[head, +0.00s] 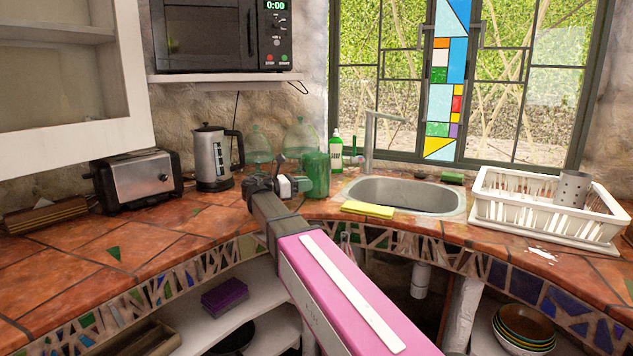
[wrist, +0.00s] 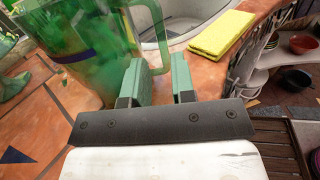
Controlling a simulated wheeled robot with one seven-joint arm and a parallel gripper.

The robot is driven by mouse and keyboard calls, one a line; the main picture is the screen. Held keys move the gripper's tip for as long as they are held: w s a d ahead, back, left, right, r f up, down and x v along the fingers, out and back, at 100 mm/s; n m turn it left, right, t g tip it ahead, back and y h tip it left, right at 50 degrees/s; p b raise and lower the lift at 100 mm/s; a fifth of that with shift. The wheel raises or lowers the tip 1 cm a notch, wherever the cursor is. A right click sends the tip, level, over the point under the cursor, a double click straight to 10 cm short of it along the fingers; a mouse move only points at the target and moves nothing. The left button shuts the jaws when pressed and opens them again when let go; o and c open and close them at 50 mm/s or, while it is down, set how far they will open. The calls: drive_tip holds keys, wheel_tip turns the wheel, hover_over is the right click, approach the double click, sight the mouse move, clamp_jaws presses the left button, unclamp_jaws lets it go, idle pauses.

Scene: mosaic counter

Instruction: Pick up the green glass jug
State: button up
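The green glass jug (head: 317,174) stands upright on the tiled counter, left of the sink and just beyond my gripper (head: 277,184) in the head view. In the wrist view the jug (wrist: 92,50) fills the upper left, its handle on the right side. My gripper (wrist: 158,62) is open, with two green fingers apart and nothing gripped between them. The lower part of the handle shows at the gap between the fingertips; I cannot tell whether it lies between them or just beyond. My arm hides part of the counter in the head view.
Two pale green glass vessels (head: 258,146) stand behind, near a kettle (head: 212,160) and toaster (head: 137,180). A green soap bottle (head: 336,152) is by the faucet. A yellow sponge cloth (head: 368,209) lies at the sink (head: 440,197) edge. A white dish rack (head: 530,212) is right.

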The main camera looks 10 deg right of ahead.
sight(320, 192)
drive_tip(key=shift+w+d+f, duration=0.15)
drive_tip(key=shift+w+d, duration=0.05)
drive_tip(key=shift+d, duration=1.2)
drive_tip(key=shift+w+d+f, duration=0.1)
drive_tip(key=shift+w+d, duration=0.05)
drive_tip(key=shift+d, duration=1.25)
clamp_jaws()
